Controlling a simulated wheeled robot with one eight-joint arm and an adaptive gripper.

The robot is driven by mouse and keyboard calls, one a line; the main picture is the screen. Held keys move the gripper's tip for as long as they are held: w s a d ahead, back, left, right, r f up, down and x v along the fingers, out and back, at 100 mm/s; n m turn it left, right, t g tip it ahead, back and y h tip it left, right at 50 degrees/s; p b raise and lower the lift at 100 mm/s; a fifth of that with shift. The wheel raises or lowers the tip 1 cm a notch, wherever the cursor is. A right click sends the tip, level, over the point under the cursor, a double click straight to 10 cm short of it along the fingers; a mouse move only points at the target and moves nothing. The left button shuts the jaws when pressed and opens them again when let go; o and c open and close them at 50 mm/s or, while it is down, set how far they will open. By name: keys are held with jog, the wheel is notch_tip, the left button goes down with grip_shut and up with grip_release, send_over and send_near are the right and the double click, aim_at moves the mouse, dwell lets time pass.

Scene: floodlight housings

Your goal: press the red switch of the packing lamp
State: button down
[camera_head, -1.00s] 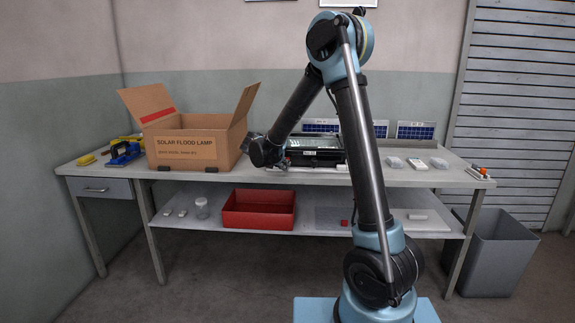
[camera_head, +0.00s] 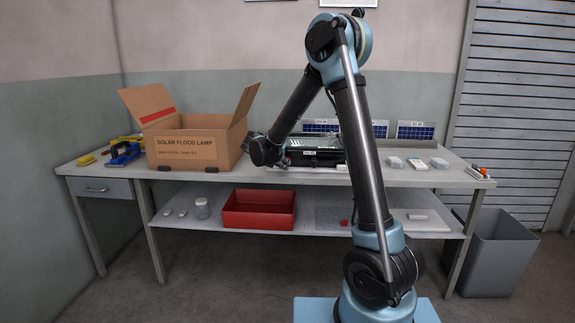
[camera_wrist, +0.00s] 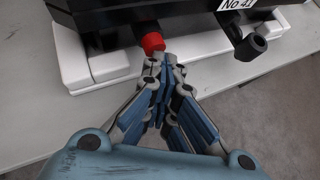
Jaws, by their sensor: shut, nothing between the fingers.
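The packing lamp (camera_head: 314,150) is a black housing lying on the bench, partly hidden behind my arm in the head view. In the wrist view its black body (camera_wrist: 120,22) fills the top, with a "No 41" label. Its red switch (camera_wrist: 152,42) sticks out from the near side. My gripper (camera_wrist: 168,62) is shut and empty, its fingertips just below the red switch in the picture. They look very close to it; I cannot tell whether they touch. In the head view the fingers are hidden by my arm.
A black knob-like part (camera_wrist: 250,46) juts out right of the switch. A white block (camera_wrist: 100,62) lies under the lamp. An open carton (camera_head: 185,150) stands left on the bench (camera_head: 235,178). Solar panels (camera_head: 415,130) stand behind, with small packets (camera_head: 418,163) at right.

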dwell(0.7)
jog(key=shift+s, duration=1.05)
jog(key=shift+s, duration=0.1)
jog(key=shift+s+a, duration=0.15)
jog(key=shift+s, duration=2.75)
jog(key=shift+s, duration=1.1)
jog(key=shift+w, duration=4.4)
